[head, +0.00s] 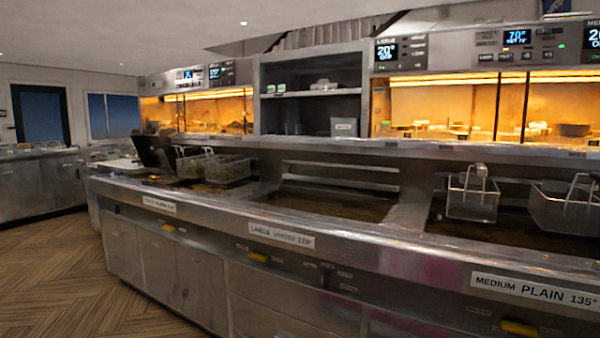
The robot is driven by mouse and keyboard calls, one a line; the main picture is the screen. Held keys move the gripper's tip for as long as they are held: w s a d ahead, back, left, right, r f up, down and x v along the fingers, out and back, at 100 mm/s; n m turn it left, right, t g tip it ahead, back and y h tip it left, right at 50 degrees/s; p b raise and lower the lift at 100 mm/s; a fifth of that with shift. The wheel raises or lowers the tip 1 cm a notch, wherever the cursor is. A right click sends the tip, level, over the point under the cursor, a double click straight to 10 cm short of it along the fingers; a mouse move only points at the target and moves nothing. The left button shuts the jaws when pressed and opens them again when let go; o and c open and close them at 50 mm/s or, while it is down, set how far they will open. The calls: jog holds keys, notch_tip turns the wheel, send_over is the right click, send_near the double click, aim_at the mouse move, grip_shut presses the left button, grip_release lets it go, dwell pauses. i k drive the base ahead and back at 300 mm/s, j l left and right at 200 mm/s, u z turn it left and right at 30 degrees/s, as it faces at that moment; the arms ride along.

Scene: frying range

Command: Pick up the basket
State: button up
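Several wire fry baskets show in the head view; I cannot tell which one the task names. One basket (472,204) hangs over the right fryer vat, its handle pointing up. Another basket (566,208) hangs beside it, near the right edge of the picture. Two more wire baskets sit side by side at the left vat, the larger one (228,168) to the right of a smaller one (190,164). My gripper is not in view.
The steel fryer counter (345,232) runs across the view, with labels on its front edge. The middle vat (335,202) has no basket. Heated shelves (440,105) and a grey shelf unit (312,92) stand behind. Wooden floor (60,275) is clear at left.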

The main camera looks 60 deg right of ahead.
aim_at(226, 170)
jog(key=z, duration=1.8)
jog(key=u, duration=4.15)
jog(key=z, duration=4.2)
